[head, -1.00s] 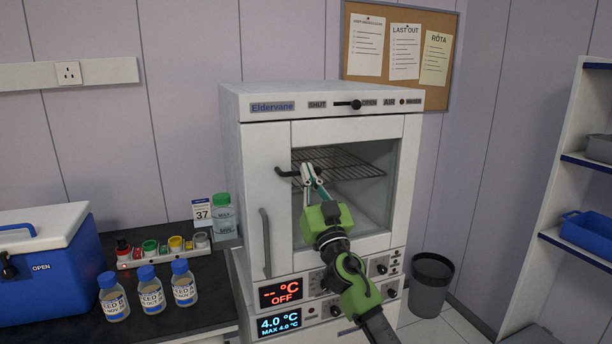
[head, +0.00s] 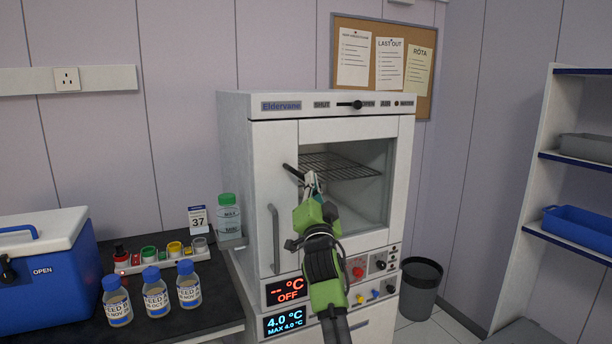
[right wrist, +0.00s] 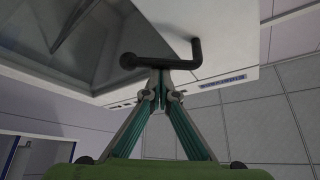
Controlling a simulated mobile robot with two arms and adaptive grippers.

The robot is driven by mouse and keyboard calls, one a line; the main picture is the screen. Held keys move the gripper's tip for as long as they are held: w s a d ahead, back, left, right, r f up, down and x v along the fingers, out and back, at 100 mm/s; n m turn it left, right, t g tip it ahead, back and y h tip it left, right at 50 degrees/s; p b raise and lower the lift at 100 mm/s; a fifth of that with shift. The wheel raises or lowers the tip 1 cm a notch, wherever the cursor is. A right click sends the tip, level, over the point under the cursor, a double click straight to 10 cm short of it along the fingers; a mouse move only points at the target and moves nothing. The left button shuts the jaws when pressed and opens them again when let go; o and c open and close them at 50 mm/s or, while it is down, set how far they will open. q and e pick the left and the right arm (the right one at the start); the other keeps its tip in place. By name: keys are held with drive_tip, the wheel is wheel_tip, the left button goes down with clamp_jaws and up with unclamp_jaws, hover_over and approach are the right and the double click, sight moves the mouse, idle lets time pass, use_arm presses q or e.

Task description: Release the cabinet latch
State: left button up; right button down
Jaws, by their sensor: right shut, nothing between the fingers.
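The white Eldervane cabinet (head: 235,150) stands in the middle of the head view with its windowed door closed. A black lever latch (head: 290,169) sticks out on the door, left of the window. My right gripper (head: 311,177) is at the latch's right end, in front of the window. In the right wrist view, the latch (right wrist: 165,63) is a bent black bar just past my right fingertips (right wrist: 161,88). The fingers are shut with nothing between them. I cannot tell whether the tips touch the bar. My left gripper is not in view.
A dark bench (head: 180,325) at left holds a blue cool box (head: 50,285), several bottles and a rack of coloured caps (head: 165,258). A bin (head: 420,285) stands right of the cabinet. A shelf unit (head: 545,165) with trays is at far right.

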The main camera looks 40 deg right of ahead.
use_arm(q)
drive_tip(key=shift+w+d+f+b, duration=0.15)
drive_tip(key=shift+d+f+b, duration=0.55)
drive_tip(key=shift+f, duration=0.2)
use_arm(e)
drive_tip(key=shift+w+a+f+m+g+h, duration=0.1)
drive_tip(key=shift+a+f+m+g+h, duration=0.1)
drive_tip(key=shift+f+m+g, duration=0.65)
drive_tip(key=shift+w+a+f+m+g+h, duration=0.15)
drive_tip(key=shift+f+m+g, duration=0.15)
drive_tip(key=shift+m, duration=1.05)
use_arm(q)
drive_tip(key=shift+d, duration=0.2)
use_arm(e)
drive_tip(key=shift+r, duration=0.1)
